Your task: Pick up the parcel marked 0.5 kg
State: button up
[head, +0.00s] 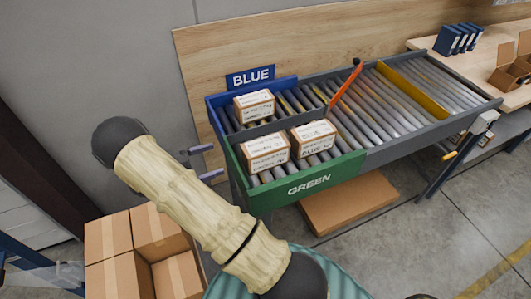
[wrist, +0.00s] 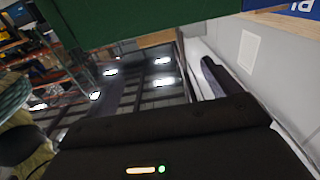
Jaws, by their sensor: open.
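Three cardboard parcels with white labels sit at the left end of the roller conveyor in the head view. One parcel (head: 254,106) is in the lane by the BLUE sign. Two others, a left parcel (head: 265,151) and a right parcel (head: 313,136), are in the lane behind the GREEN panel. The weights on the labels are too small to read, so I cannot tell which is marked 0.5 kg. My gripper (head: 207,162) is open and empty, left of the conveyor's end, apart from all parcels. The wrist view shows no parcel.
The green end panel (head: 305,183) and blue side wall (head: 225,100) border the lanes. An orange diverter arm (head: 345,83) stands over the rollers. Cardboard boxes (head: 107,236) stand on the lower left. A flat brown box (head: 347,203) lies under the conveyor. The right-hand rollers are clear.

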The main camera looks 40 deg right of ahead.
jog(key=p, duration=0.3)
send_near(259, 146)
jog(key=x, duration=0.2)
jog(key=r+x, duration=0.1)
jog(key=x, duration=0.1)
jog(key=shift+d+f, duration=0.2)
jog(key=shift+d, duration=0.1)
jog(key=shift+f+p+x, duration=0.25)
jog(key=shift+p+x, duration=0.55)
jog(key=shift+x, duration=0.5)
jog(key=shift+f+p+x, duration=0.2)
jog(key=shift+p+x, duration=0.55)
jog(key=shift+x, duration=0.6)
jog(key=shift+s+a, duration=0.1)
jog(key=shift+s, duration=0.05)
jog(key=c, duration=1.4)
